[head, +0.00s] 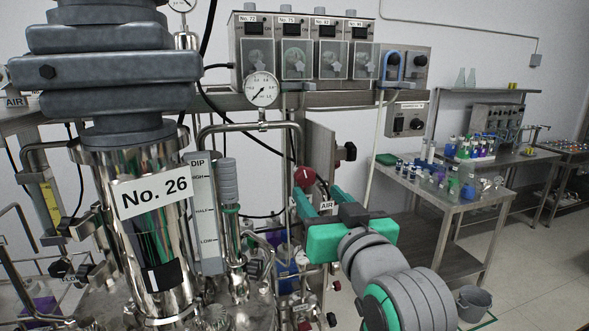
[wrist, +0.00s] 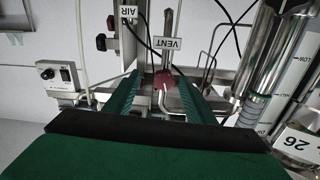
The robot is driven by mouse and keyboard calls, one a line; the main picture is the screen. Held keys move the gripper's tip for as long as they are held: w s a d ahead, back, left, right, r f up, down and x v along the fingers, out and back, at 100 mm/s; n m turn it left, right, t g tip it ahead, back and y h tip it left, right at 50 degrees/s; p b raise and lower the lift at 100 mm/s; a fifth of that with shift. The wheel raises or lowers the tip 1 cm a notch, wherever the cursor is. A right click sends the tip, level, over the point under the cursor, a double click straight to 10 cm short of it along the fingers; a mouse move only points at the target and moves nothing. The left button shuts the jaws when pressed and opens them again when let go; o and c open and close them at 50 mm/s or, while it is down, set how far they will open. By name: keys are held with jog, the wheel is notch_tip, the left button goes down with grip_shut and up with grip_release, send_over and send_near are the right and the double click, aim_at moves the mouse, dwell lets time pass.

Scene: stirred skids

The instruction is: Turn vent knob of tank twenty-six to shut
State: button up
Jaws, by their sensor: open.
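Tank twenty-six (head: 150,240) is the shiny steel vessel labelled "No. 26" at the left of the head view. A red knob (head: 305,175) shows behind my gripper. It also shows in the wrist view (wrist: 166,82), just by the "VENT" label (wrist: 167,43), which appears upside down there. My gripper (head: 310,193) is open, with its green fingers pointing at the knob. In the wrist view my gripper (wrist: 160,84) has one finger on each side of the red knob, and no contact is visible. I cannot tell which setting the knob is at.
A pressure gauge (head: 262,90) and bent steel pipes stand close behind the tank. An "AIR" label (head: 327,206) and dark knobs sit near my gripper. A bench (head: 455,200) with bottles and a bucket (head: 474,304) are at the right, with open floor there.

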aim_at(300, 169)
jog(key=shift+n, duration=0.4)
jog(key=x, duration=0.3)
jog(key=r+x, duration=0.1)
jog(key=x, duration=0.2)
jog(key=a+r+x, duration=0.1)
jog(key=x, duration=0.3)
jog(key=shift+s, duration=0.15)
jog(key=c, duration=1)
